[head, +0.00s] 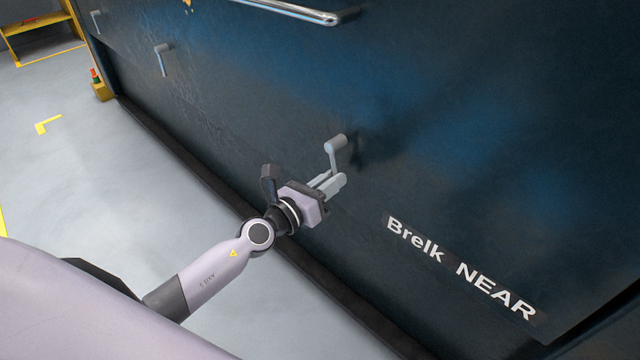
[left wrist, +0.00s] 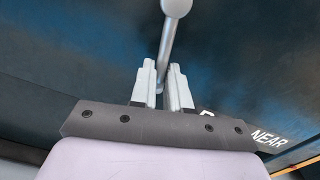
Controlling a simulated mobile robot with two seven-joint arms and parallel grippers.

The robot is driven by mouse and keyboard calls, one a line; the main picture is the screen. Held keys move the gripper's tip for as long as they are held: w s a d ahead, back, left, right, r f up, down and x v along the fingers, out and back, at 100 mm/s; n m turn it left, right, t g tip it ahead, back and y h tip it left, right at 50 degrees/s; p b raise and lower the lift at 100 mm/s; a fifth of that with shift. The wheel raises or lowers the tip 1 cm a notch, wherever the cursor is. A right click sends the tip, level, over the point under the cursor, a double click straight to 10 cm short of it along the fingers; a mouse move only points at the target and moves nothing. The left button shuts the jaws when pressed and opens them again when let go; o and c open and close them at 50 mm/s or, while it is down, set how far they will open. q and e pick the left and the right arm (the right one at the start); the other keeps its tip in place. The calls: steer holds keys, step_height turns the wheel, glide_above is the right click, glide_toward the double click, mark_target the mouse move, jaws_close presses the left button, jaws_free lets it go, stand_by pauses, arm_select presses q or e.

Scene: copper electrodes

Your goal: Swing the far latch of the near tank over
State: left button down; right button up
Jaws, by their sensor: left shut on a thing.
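The near tank (head: 420,130) is a dark blue-black wall with a white "Brelk NEAR" label (head: 460,268). A grey crank-shaped latch (head: 337,150) sticks out of the wall left of the label, its arm hanging down from its pivot. My left gripper (head: 331,184) is shut on the lower end of this latch. In the left wrist view the latch (left wrist: 172,35) runs down between the two fingertips (left wrist: 162,85). Two more grey latches, one at upper left (head: 162,60) and one farther off (head: 97,20), also hang down. My right gripper is not in view.
A metal bar handle (head: 290,10) juts from the wall above the held latch. A dark ledge (head: 200,175) runs along the wall's foot. The grey floor (head: 90,170) at left is open, with a yellow stand (head: 40,28) at the back.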

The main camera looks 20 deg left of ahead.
arm_select(q)
steer(key=shift+w+a+f+m, duration=0.15)
steer(key=shift+a+m, duration=0.15)
steer(key=shift+m, duration=0.2)
steer(key=shift+w+a+f+m, duration=0.1)
steer(key=shift+a+m, duration=0.15)
steer(key=shift+m, duration=0.25)
steer(key=c, duration=1.5)
jaws_free()
steer(key=shift+w+a+m+b, duration=0.1)
steer(key=shift+a+m+b, duration=0.25)
steer(key=shift+m, duration=0.15)
steer(key=o, duration=0.4)
steer(key=shift+d+r, duration=0.1)
steer(key=shift+r, duration=0.05)
steer(key=v, duration=0.6)
